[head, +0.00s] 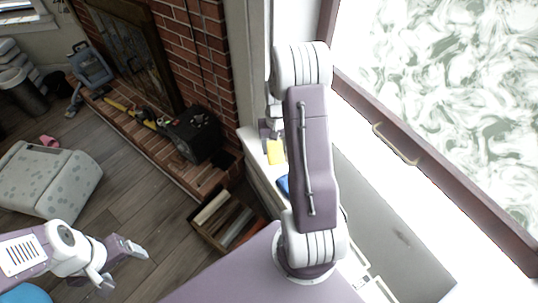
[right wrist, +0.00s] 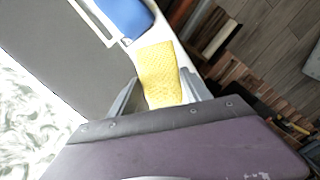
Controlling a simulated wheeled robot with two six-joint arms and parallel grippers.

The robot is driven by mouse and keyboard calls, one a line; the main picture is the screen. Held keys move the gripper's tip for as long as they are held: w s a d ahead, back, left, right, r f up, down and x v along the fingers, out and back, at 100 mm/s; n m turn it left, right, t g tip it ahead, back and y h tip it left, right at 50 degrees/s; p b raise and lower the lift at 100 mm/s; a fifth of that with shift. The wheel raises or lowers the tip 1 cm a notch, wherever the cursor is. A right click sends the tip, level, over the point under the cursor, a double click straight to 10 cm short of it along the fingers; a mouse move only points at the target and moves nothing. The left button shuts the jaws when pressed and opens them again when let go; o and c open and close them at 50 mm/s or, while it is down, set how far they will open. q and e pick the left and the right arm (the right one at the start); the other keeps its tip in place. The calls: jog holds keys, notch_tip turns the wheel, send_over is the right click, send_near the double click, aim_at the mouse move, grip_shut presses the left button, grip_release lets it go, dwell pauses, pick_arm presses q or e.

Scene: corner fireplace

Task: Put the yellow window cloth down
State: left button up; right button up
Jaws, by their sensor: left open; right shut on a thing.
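The yellow window cloth (head: 276,152) shows in the head view just below my right gripper (head: 271,130), at the white window ledge. In the right wrist view the cloth (right wrist: 160,72) sits between the two fingers of my right gripper (right wrist: 160,95), which is shut on it. The cloth sticks out past the fingertips over the ledge; I cannot tell whether it touches the ledge. My left gripper (head: 122,262) is open and empty at the lower left, above the wooden floor.
A blue object (head: 283,184) lies on the ledge near the cloth; it also shows in the right wrist view (right wrist: 125,16). The foam-smeared window (head: 450,75) with its handle is at the right. A crate (head: 228,222) of long pieces and a black box (head: 194,134) stand near the brick fireplace.

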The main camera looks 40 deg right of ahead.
aim_at(269, 145)
jog(key=w, duration=0.1)
jog(key=w+a+f, duration=0.1)
jog(key=shift+w+f, duration=0.3)
notch_tip(269, 145, down, 4)
jog(key=shift+b, duration=0.3)
jog(key=shift+f, duration=0.15)
jog(key=o, duration=1.5)
